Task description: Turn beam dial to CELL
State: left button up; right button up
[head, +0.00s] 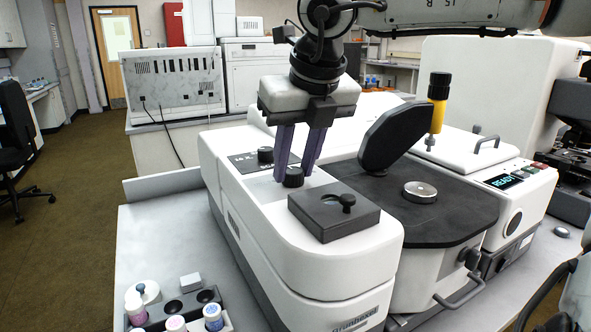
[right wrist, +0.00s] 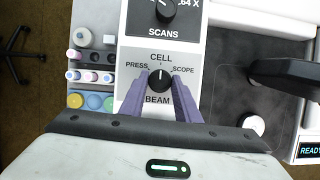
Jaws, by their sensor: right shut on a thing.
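The beam dial (head: 293,177) is a small black knob on the white top of the microscope's left housing. My right gripper (head: 297,168) reaches down from above with its purple fingers on either side of the knob, shut on it. In the right wrist view the beam dial (right wrist: 160,77) sits between the fingertips (right wrist: 159,86). Labels PRESS, CELL and SCOPE stand around it and BEAM is below. Its white pointer mark points up, toward CELL. My left gripper is not in view.
The scans dial (head: 265,155) is just behind the beam dial. A dark block with a small black knob (head: 347,201) is in front of it. A black angled arm (head: 398,135) rises over the dark stage to the right. A rack of vials (head: 176,310) is at front left.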

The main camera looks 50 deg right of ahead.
dwell(0.5)
jog(key=o, duration=1)
jog(key=shift+o, duration=0.2)
jog(key=p+v, duration=0.1)
jog(key=v, duration=0.9)
jog(key=shift+r, duration=0.2)
